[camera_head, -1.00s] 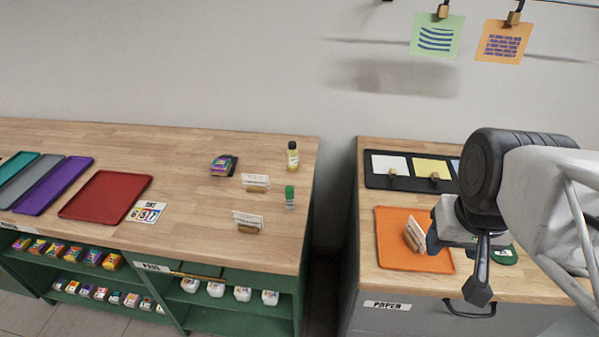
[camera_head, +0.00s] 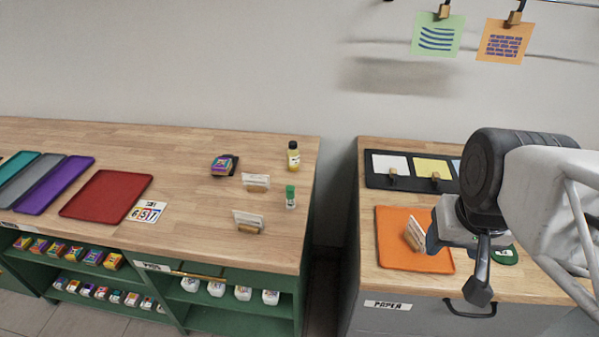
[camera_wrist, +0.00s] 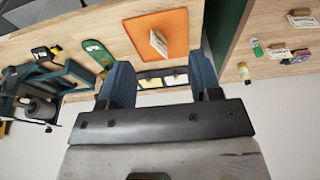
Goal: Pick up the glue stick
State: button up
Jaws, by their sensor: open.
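The glue stick (camera_head: 290,197), a small upright tube with a green cap and pale label, stands near the right end of the left wooden counter. It also shows in the wrist view (camera_wrist: 257,48). My gripper (camera_head: 460,265) is over the right counter, well to the right of the glue stick and apart from it. In the wrist view its two blue fingers (camera_wrist: 161,82) are spread with nothing between them.
A yellow bottle (camera_head: 293,156) stands behind the glue stick, and two card holders (camera_head: 249,222) (camera_head: 256,182) stand to its left. A red tray (camera_head: 106,195) lies farther left. A gap separates the counters.

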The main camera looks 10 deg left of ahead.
jog(key=w+f+n+t+h, duration=0.2)
jog(key=w+t, duration=0.1)
jog(key=w, duration=1)
jog(key=n+y, duration=0.8)
jog(key=y, duration=0.1)
send_near(293, 190)
jog(key=x, duration=0.5)
jog(key=shift+w+a+f, duration=0.1)
jog(key=shift+a+f, duration=0.05)
jog(key=shift+w+f, duration=0.1)
